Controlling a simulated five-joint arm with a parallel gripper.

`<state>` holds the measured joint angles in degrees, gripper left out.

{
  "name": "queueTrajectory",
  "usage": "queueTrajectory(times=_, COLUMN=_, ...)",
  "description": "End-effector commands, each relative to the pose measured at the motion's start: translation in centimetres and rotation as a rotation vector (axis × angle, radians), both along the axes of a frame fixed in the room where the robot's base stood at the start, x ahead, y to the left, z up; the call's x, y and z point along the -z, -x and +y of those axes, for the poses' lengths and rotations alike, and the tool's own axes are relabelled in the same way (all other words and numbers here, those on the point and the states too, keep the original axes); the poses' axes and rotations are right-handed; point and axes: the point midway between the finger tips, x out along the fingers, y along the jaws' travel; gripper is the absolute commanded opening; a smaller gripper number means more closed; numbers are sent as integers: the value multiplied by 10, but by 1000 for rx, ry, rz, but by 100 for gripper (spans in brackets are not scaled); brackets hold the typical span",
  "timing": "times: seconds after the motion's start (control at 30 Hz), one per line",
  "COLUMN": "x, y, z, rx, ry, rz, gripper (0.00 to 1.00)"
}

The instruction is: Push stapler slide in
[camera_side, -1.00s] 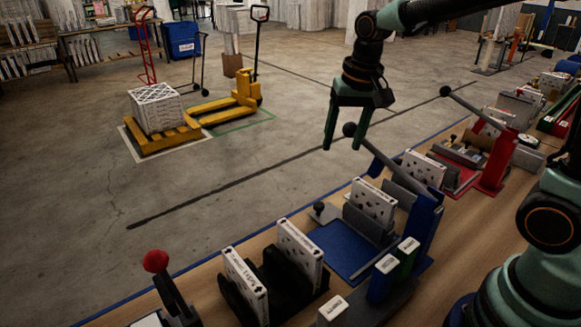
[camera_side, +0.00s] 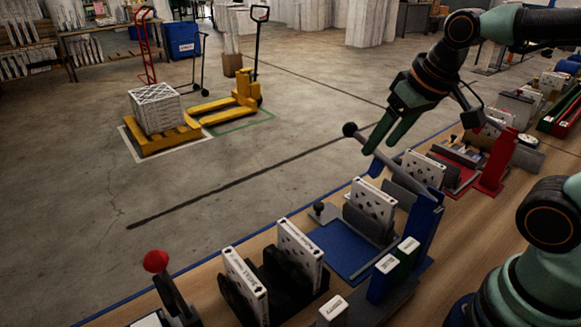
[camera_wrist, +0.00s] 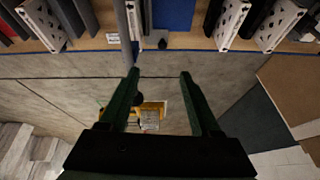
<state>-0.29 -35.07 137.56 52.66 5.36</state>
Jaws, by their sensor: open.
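A blue stapler press stands at the front edge of the bench, with a bare blue base plate (camera_side: 340,250) and a blue upright (camera_side: 421,228). Its grey lever (camera_side: 402,177) slants up to a black ball (camera_side: 349,129). A white filter box (camera_side: 373,202) stands in a dark grey holder on it. A small black knob (camera_side: 319,207) on a grey piece sits at the edge. My gripper (camera_side: 383,146) is open and empty above the press, close to the lever in the picture; contact cannot be told. In the wrist view my fingers (camera_wrist: 160,75) are apart, with the blue plate (camera_wrist: 174,14) beyond.
A second, red press (camera_side: 497,160) stands farther along the bench. Boxes in a black rack (camera_side: 277,265) and a red-balled lever (camera_side: 155,261) are at the near left. Green and blue blocks (camera_side: 407,250) stand before the press.

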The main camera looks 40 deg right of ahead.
Motion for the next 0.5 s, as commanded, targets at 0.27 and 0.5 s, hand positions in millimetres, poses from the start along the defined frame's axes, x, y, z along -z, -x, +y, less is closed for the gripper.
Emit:
queueTrajectory(times=0.27, x=2, y=14, z=-1, rx=-67, ry=35, rz=-49, gripper=64)
queueTrajectory(times=0.5, x=1, y=6, z=0, rx=-32, ry=14, rz=-18, gripper=64)
